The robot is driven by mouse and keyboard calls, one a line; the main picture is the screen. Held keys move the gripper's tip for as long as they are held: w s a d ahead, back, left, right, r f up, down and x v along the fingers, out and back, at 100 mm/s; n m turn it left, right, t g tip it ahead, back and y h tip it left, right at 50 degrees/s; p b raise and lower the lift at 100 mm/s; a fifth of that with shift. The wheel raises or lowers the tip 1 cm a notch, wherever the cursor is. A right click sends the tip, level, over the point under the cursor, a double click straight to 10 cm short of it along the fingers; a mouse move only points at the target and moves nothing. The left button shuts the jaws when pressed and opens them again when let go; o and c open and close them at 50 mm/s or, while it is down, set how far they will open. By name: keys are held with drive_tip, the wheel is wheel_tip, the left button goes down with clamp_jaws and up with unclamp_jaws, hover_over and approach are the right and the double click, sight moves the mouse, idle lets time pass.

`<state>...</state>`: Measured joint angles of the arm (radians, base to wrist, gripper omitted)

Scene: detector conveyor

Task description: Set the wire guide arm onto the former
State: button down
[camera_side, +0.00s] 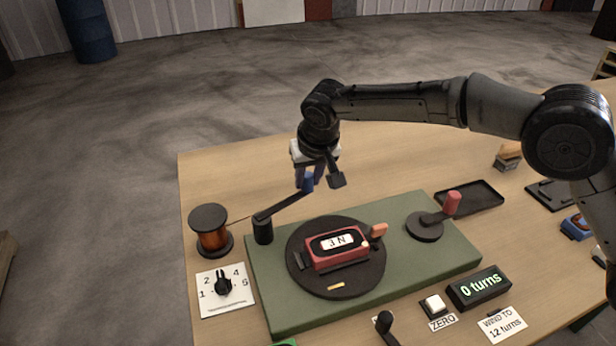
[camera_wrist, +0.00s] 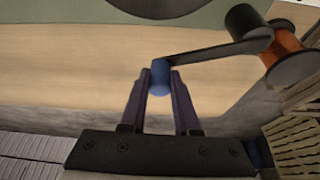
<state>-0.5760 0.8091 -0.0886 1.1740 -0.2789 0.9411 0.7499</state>
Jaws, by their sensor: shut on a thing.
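The wire guide arm (camera_side: 285,205) is a thin black bar running from a black post (camera_side: 263,231) at the base's back left corner to a blue knob (camera_side: 308,184). My gripper (camera_side: 308,187) is shut on the knob, which also shows between the fingers in the wrist view (camera_wrist: 158,80). The bar points towards the back right, clear of the former. The former (camera_side: 337,248) is a red block with a white label, on a round black turntable (camera_side: 305,278). In the wrist view the bar (camera_wrist: 215,50) runs right from the knob to its post (camera_wrist: 243,20).
A copper wire spool (camera_side: 211,232) stands left of the post, with wire running towards it. A red-handled crank (camera_side: 425,226) is on the green base (camera_side: 410,263), right of the turntable. The counter (camera_side: 479,288) reads 0 turns. A selector dial (camera_side: 223,286) is at front left.

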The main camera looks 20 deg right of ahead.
drive_tip(key=shift+r, duration=0.1)
idle(0.8)
drive_tip(key=s+m+h, duration=0.1)
drive_tip(key=s+m, duration=0.2)
drive_tip(key=s+m+h, duration=0.1)
drive_tip(key=s+m, duration=0.3)
drive_tip(key=shift+a+g+h, duration=0.1)
drive_tip(key=shift+g+h, duration=0.2)
drive_tip(key=shift+g, duration=0.1)
drive_tip(key=shift+s+a+m+g+h, duration=0.2)
drive_tip(key=shift+s+a+m, duration=0.1)
drive_tip(key=shift+s+m, duration=0.4)
drive_tip(key=shift+s+a+m+g+h, duration=0.25)
drive_tip(key=shift+s+m, duration=0.3)
drive_tip(key=shift+m, duration=0.3)
drive_tip(key=shift+s+a+m+g+h, duration=0.15)
drive_tip(key=shift+s+a+m, duration=0.2)
drive_tip(key=shift+s+m, duration=0.35)
drive_tip(key=c, duration=0.6)
unclamp_jaws()
drive_tip(key=shift+c, duration=0.2)
